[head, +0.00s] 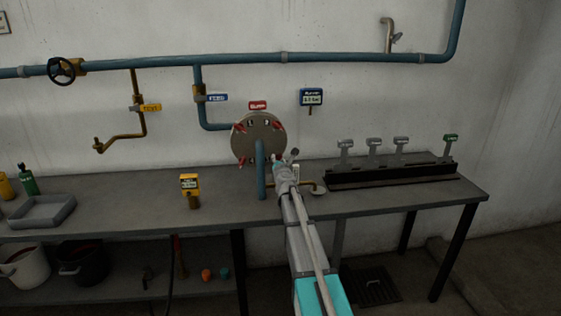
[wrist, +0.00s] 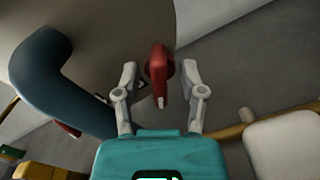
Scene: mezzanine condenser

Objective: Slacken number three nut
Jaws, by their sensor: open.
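The round condenser cover (head: 258,147) stands above the bench with red winged nuts around its face. Upper left (head: 240,128), upper right (head: 277,128) and lower left (head: 242,161) nuts show in the head view; the lower right is hidden by my gripper (head: 281,164). In the wrist view my gripper (wrist: 163,72) is open, its fingers on either side of one red nut (wrist: 158,62), with visible gaps to it. The nut's wing points down toward my palm. I cannot read a number on any nut.
A blue pipe (head: 261,170) rises in front of the cover and stands left of my gripper in the wrist view (wrist: 55,85). A brass pipe (wrist: 232,132) runs close by on the right. A yellow meter (head: 190,187) and a black rack of tagged levers (head: 390,173) stand on the bench.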

